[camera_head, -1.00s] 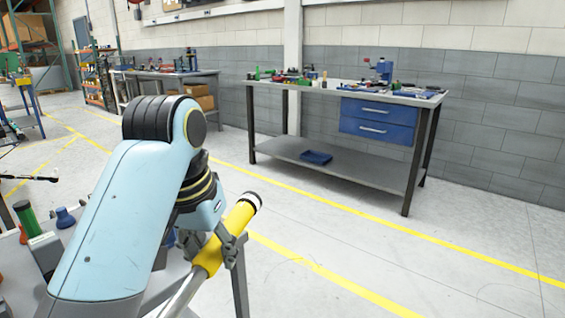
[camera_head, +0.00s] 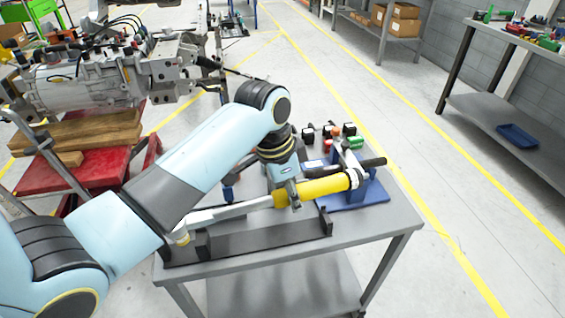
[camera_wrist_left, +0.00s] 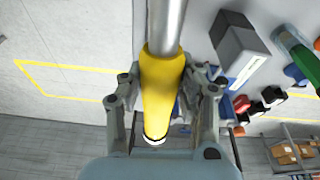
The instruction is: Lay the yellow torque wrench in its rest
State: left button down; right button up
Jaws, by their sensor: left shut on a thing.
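My left gripper (camera_head: 290,194) is shut on the handle. The wrench lies crosswise in the head view, handle to the right. A dark grey rest (camera_head: 270,241) with upright end pieces is on the grey table, just in front of and below the wrench; any contact between them cannot be told. In the left wrist view, the handle (camera_wrist_left: 162,88) runs between the two fingers (camera_wrist_left: 166,100), and the shaft leaves the top edge. My right gripper is not in view.
A blue stand (camera_head: 360,194) holding a dark-handled tool is at the table's right end. Several small coloured items (camera_head: 345,140) lie behind it. A red cart with wood blocks (camera_head: 85,135) and a metal gearbox assembly (camera_head: 90,82) are at the left. The table's front edge (camera_head: 300,257) is clear.

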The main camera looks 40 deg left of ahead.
pick_arm(q)
jog(key=shift+s+a+r+m+p, duration=0.3)
jog(key=shift+a+r+m+p, duration=0.25)
jog(key=shift+p, duration=0.3)
jog(key=shift+s+a+f, duration=0.1)
jog(key=shift+f, duration=0.25)
jog(key=shift+f+b, duration=0.3)
jog(key=shift+f, duration=0.25)
jog(key=b+x, duration=0.2)
jog(key=b, duration=0.1)
jog(key=b+x, duration=0.1)
jog(key=shift+s+a+f+b, duration=0.25)
jog(key=shift+f+b, duration=0.15)
jog(key=shift+r+p, duration=0.2)
jog(key=shift+p, duration=0.25)
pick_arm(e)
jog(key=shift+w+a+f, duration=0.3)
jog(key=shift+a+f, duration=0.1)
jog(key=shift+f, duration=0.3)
pick_arm(q)
jog(key=shift+f+g, duration=0.25)
jog(key=shift+g, duration=0.05)
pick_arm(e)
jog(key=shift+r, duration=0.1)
